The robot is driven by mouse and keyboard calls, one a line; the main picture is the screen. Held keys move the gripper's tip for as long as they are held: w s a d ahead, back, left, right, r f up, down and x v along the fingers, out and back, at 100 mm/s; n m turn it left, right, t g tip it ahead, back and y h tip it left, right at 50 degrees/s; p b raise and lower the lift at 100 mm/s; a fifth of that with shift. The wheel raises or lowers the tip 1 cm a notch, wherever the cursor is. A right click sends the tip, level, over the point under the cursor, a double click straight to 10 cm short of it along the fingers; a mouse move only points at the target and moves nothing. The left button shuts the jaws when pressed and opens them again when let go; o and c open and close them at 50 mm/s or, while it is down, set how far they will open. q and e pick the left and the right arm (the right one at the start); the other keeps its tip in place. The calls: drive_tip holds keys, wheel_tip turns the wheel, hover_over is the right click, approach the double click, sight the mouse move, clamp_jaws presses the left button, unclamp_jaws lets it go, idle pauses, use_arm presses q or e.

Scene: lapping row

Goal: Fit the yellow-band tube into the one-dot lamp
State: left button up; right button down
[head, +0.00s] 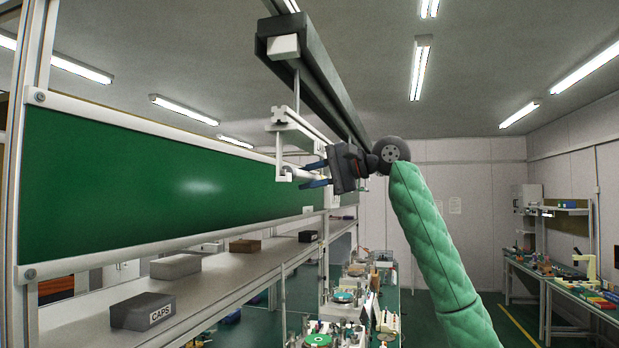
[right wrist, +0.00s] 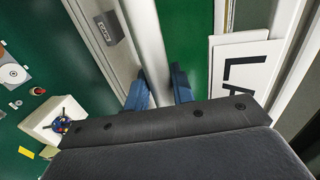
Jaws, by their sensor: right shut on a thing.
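My right gripper (head: 314,174) reaches in from the right with its blue fingers pointing left, just under a hanging lamp fixture (head: 303,131). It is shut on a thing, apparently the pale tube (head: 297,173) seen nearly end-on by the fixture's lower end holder. No yellow band or dot mark can be made out. I cannot tell whether the tube touches the holders. My left gripper is not in view.
A large green board (head: 150,180) in a pale frame stands at the left. Below it a shelf (head: 215,283) holds a dark CAPS box (head: 142,311) and other boxes. A dark overhead rail (head: 315,70) runs above. A bench with machines (head: 345,300) stands beyond.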

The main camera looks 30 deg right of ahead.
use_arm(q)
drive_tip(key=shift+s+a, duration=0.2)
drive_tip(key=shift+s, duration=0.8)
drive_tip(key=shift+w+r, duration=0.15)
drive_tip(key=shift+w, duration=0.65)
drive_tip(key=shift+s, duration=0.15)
